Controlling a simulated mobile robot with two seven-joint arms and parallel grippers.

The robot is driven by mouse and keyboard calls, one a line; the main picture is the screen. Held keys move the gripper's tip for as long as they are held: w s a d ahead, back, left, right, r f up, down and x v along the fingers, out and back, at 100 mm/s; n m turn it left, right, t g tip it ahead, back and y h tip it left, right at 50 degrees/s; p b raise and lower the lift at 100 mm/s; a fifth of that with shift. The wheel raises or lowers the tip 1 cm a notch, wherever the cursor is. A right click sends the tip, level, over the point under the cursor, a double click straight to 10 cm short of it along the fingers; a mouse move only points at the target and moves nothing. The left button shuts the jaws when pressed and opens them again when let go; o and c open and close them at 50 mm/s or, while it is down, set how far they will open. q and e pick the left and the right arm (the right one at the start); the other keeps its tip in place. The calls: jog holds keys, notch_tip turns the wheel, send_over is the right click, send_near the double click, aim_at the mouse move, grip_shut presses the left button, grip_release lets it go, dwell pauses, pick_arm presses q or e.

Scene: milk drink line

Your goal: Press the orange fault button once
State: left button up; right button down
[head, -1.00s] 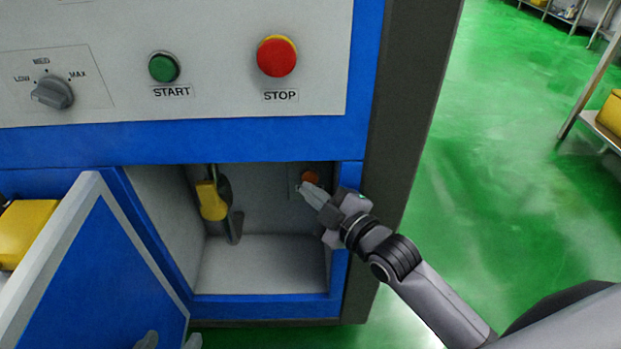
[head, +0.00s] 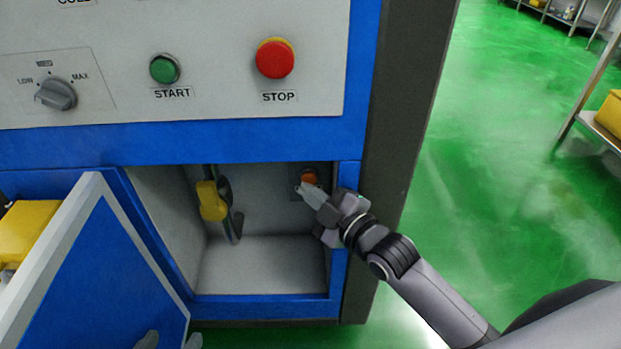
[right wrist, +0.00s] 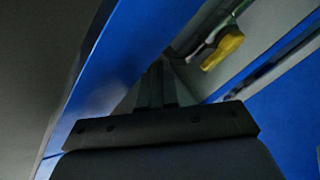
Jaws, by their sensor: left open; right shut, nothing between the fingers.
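The orange fault button (head: 309,176) is on the back wall of the open lower compartment, at its upper right. Its lower part is hidden by my right gripper (head: 303,190), whose closed fingertips are right in front of it or against it; I cannot tell whether they touch. The right gripper is shut and empty. In the right wrist view its fingers (right wrist: 157,85) point into the compartment, and the button is not visible there. My left gripper (head: 168,341) shows only its fingertips, apart, at the bottom edge in front of the open door.
The compartment's blue door (head: 100,285) stands open at the left. A yellow-handled lever (head: 211,200) is on the compartment's left side. Above are the green START button (head: 164,69), red STOP button (head: 275,59) and grey knob (head: 56,94). Green floor (head: 500,200) is clear at right.

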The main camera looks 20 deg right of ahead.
jog(key=shift+w+d+r, duration=0.35)
jog(key=shift+w+d, duration=0.15)
jog(key=shift+w, duration=0.1)
jog(key=shift+s+p, duration=0.1)
jog(key=shift+p, duration=0.35)
jog(key=shift+f, duration=0.1)
jog(key=shift+a, duration=0.1)
jog(key=s+p, duration=0.1)
jog(key=s+a+p, duration=0.1)
jog(key=s, duration=0.2)
jog(key=shift+s+a+f+p, duration=0.25)
jog(key=shift+s+a+p, duration=0.05)
jog(key=shift+s+p, duration=0.1)
